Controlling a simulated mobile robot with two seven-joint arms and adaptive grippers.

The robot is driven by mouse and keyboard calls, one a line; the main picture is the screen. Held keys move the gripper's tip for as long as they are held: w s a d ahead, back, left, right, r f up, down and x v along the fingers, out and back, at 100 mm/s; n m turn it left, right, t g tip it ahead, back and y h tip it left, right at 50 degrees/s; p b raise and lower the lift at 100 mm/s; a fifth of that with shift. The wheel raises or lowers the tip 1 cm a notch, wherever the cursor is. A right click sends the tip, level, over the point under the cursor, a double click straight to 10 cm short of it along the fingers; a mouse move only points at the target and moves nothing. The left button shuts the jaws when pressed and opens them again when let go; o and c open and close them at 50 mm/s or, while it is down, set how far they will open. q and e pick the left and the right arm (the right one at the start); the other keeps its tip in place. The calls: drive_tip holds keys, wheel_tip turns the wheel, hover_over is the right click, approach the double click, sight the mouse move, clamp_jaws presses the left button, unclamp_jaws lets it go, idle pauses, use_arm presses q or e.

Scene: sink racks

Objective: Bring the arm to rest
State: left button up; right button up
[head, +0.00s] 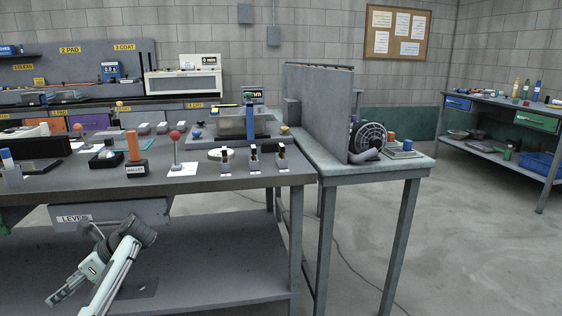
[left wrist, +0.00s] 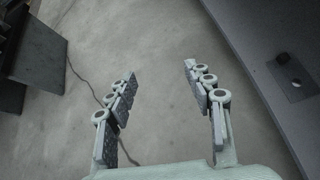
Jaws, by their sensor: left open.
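My left arm is folded low in front of the workbench in the head view, below the bench top. My left gripper (head: 64,290) points down and to the left there, and its fingers look small. In the left wrist view the left gripper (left wrist: 159,72) has its two fingers well apart, with nothing between them but bare floor behind. It holds nothing. My right gripper is in neither view.
The workbench top (head: 235,180) carries a red-ball lever (head: 175,150), an orange-handled tool (head: 132,145) and several small items. A lower shelf (head: 215,270) lies beneath. A cable crosses the floor (left wrist: 160,30). Open floor lies to the right.

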use_arm(q)
drive_tip(key=w+d+r+n+t+h, duration=0.1)
drive_tip(key=w+d+n+t+h, duration=0.1)
drive_tip(key=w+d+n+t, duration=0.45)
drive_tip(key=w+d+r+n+t+h, duration=0.1)
drive_tip(key=w+d+n+t+h, duration=0.2)
drive_tip(key=w, duration=0.6)
drive_tip(key=w+d+n+t+h, duration=0.1)
drive_tip(key=w+d+n+t, duration=0.25)
drive_tip(key=w+n, duration=0.4)
drive_tip(key=s+d+f+m+g+h, duration=0.1)
drive_tip(key=s+d+f+g, duration=0.15)
drive_tip(key=s+f, duration=1)
drive_tip(key=s+d+f+m+g+h, duration=0.15)
drive_tip(key=s+d+f, duration=0.25)
drive_tip(key=s+f, duration=0.85)
drive_tip(key=s+d+f+g, duration=0.2)
drive_tip(key=s+f, duration=0.6)
drive_tip(key=s, duration=0.4)
drive_tip(key=s+d+f+g, duration=0.2)
drive_tip(key=s+f, duration=0.6)
drive_tip(key=s, duration=0.4)
drive_tip(key=shift+d+f+n+h, duration=0.35)
drive_tip(key=shift+d+f+h, duration=0.1)
drive_tip(key=shift+d, duration=0.3)
